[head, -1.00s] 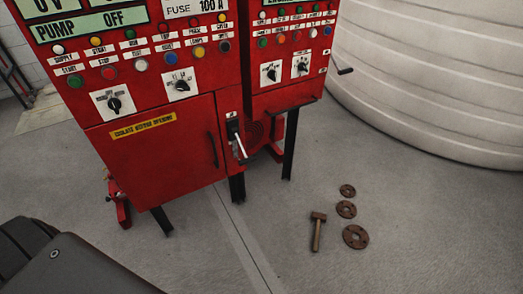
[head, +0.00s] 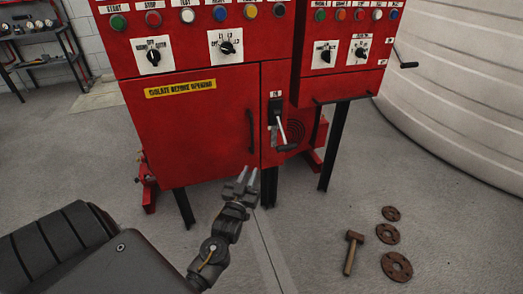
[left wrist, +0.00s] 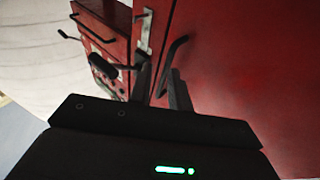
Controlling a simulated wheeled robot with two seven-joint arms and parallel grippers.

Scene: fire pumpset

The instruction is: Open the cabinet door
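The red cabinet door (head: 190,135) is closed, with a yellow label near its top. Its black vertical handle (head: 250,130) is at the door's right edge. My left gripper (head: 247,174) is below the handle, fingers pointing up, slightly parted and empty. In the left wrist view the door (left wrist: 240,80) fills the right side, and the handle (left wrist: 174,62) shows just beyond the fingers (left wrist: 160,92); I cannot tell any contact. My right gripper is not in view.
A second red panel (head: 340,60) adjoins on the right, with a crank (head: 404,60) on its side. A hammer (head: 353,252) and rusty flanges (head: 388,234) lie on the floor. A large white tank (head: 460,100) stands at right. Shelving (head: 40,50) is at back left.

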